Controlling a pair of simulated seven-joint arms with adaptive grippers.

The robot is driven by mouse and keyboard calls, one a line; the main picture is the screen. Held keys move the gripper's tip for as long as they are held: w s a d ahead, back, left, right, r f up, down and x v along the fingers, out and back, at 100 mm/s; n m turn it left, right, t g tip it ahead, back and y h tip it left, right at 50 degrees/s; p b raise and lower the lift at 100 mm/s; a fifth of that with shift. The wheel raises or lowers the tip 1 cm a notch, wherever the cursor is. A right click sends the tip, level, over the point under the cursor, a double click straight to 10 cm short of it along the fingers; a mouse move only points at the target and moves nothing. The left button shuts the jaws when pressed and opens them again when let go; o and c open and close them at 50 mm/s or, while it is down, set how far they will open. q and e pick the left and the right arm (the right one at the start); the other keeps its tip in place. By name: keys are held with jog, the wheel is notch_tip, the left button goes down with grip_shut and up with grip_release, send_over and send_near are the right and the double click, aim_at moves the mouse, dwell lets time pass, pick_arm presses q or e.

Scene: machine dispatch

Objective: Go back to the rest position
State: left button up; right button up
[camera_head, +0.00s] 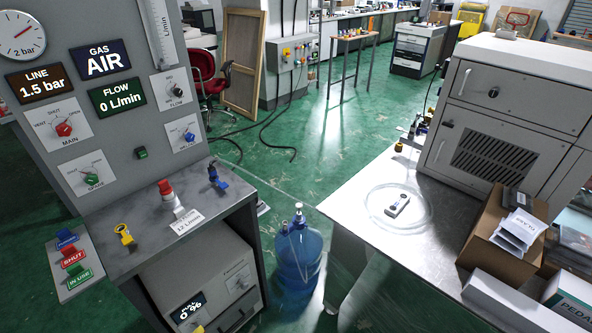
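Neither of my grippers nor my arms shows in the head view. On the left stands a grey gas panel (131,126) with a round gauge (21,33) marked 2 bar. Its displays read LINE 1.5 bar (40,83), GAS AIR (97,60) and FLOW 0 L/min (118,97). It carries a red MAIN knob (64,129), a green SPARE-like knob (93,179), a FLOW knob (171,88) and a blue knob (189,136). A red-topped part (166,188) stands on the panel's shelf by a 12 L/min card (187,221).
A worktable (345,205) on the right holds a coiled tube (377,222), a small white device (397,206), a cardboard box (476,245) and a large grey machine (507,110). A blue water jug (298,258) stands on the floor between. The green floor beyond is mostly open, with black cables.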

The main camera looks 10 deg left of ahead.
pick_arm(q)
jog(key=s+d+f+g+h, duration=0.1)
jog(key=s+d+f, duration=0.15)
jog(key=f, duration=1.05)
jog(key=s+d+f+g+h, duration=0.15)
jog(key=s+f, duration=0.25)
jog(key=f, duration=0.9)
jog(key=s+f+n+g+h, duration=0.1)
jog(key=s+f+n+g, duration=0.1)
jog(key=s+f, duration=1.4)
jog(key=s+n, duration=0.1)
jog(key=s, duration=0.2)
jog(key=shift+s+a+f, duration=0.15)
jog(key=shift+s+f, duration=0.1)
jog(key=shift+f, duration=0.05)
